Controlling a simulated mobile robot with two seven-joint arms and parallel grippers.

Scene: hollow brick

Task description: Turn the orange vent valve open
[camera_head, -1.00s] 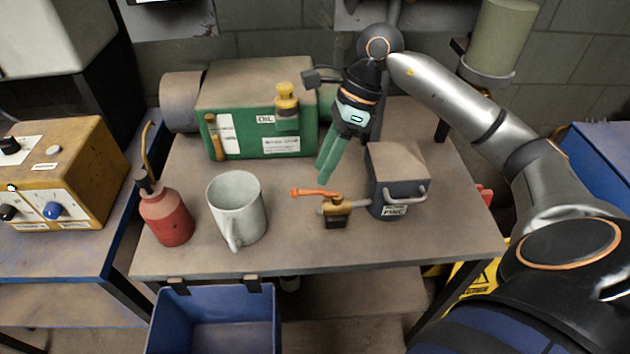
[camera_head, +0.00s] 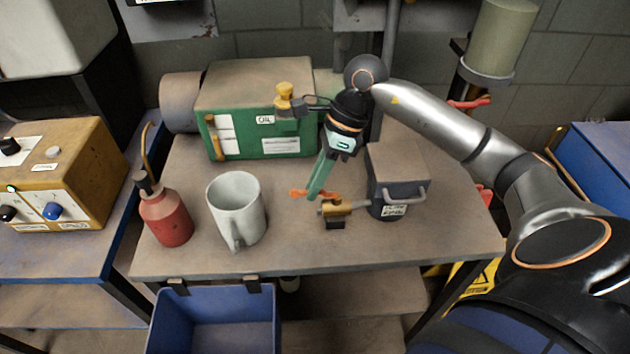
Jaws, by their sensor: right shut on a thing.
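The orange vent valve handle (camera_head: 298,193) points left from a small brass valve body (camera_head: 336,207) on the table. The valve sits on a pipe at the left side of a dark grey box (camera_head: 384,208) with a handle and a label. My right gripper (camera_head: 314,192) reaches down from behind with its green fingers shut on the orange handle. The fingers cover part of the handle. My left gripper is not in view.
A green oil unit (camera_head: 240,142) with a yellow-topped fitting (camera_head: 285,92) stands close behind my right gripper. A grey mug (camera_head: 236,208) and a red oil can (camera_head: 165,215) stand to the left. A blue bin (camera_head: 215,318) hangs at the table's front edge.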

